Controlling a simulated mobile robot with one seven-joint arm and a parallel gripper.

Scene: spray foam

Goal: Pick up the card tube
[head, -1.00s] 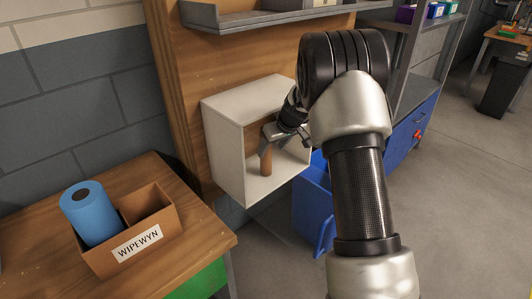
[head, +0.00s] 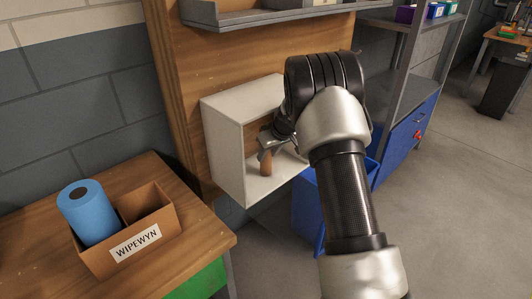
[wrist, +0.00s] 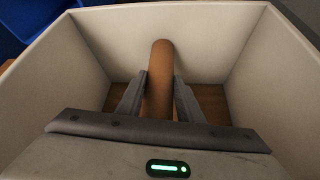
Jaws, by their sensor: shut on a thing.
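The card tube (head: 266,164) is a plain brown cylinder inside a white open-fronted box (head: 227,150) on the wooden panel. My gripper (head: 268,150) reaches into the box and is shut on the tube. In the wrist view, the tube (wrist: 160,80) stands between the two grey fingers of my gripper (wrist: 160,98), with its far end pointing toward a white wall of the box (wrist: 110,30). In the head view, the tube's upper part is hidden by my gripper. I cannot tell whether its lower end touches the box floor.
The box walls close in around my gripper. A grey shelf (head: 260,16) is above. A blue bin (head: 308,215) stands below right. At left, a wooden table (head: 50,235) bears a cardboard box labelled WIPEWYN (head: 162,225) with a blue roll (head: 88,212). Open floor (head: 450,220) lies at right.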

